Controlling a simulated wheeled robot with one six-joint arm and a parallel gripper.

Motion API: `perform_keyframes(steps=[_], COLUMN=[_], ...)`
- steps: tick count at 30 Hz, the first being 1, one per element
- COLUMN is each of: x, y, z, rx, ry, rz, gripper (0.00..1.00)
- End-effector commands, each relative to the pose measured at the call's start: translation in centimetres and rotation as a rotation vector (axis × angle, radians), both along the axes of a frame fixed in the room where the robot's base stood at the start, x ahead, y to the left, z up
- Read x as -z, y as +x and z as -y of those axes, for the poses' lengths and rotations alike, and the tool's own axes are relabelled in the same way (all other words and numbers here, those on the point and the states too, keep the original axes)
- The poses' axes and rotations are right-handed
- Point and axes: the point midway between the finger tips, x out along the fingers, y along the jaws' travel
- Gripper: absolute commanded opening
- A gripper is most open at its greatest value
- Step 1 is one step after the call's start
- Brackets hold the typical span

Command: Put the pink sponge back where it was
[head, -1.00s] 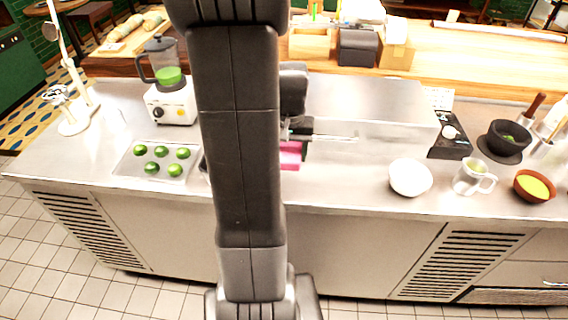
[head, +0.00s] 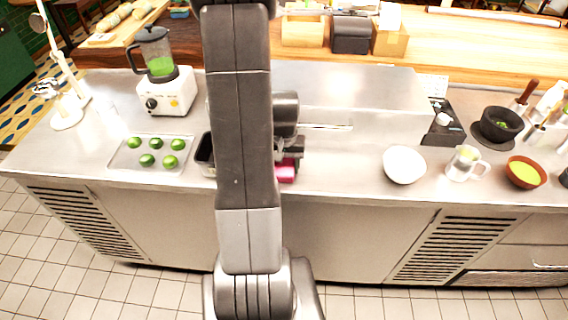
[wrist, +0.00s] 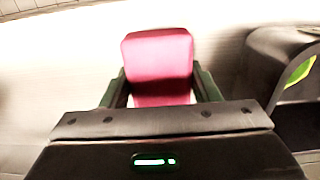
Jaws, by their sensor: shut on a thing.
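The pink sponge (wrist: 158,62) is between the two fingers of my gripper (wrist: 160,88) in the wrist view, and the gripper is shut on it. In the head view the sponge (head: 286,172) shows just right of my arm, at the front part of the steel counter (head: 340,180). My gripper (head: 290,158) is mostly hidden there behind my arm. I cannot tell whether the sponge touches the counter.
A tray (head: 125,160) of limes is further left. A white bowl (head: 404,165) and a mug (head: 464,163) stand right. Counter between sponge and bowl is clear.

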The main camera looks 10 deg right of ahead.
Motion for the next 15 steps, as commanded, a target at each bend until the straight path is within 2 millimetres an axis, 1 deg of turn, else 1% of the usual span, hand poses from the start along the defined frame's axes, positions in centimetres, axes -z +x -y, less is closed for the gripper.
perform_keyframes(steps=[5,9,10,12,13,15], x=[-0.01,0.48,0.36,0.29,0.29,0.29], y=[0.0,0.0,0.0,-0.01,-0.01,-0.01], z=[0.0,0.0,0.0,0.0,0.0,0.0], rx=[0.0,0.0,0.0,0.0,0.0,0.0], ry=[0.0,0.0,0.0,0.0,0.0,0.0], rz=[0.0,0.0,0.0,0.0,0.0,0.0], gripper=[0.31,0.31,0.59,0.73,0.77,0.77])
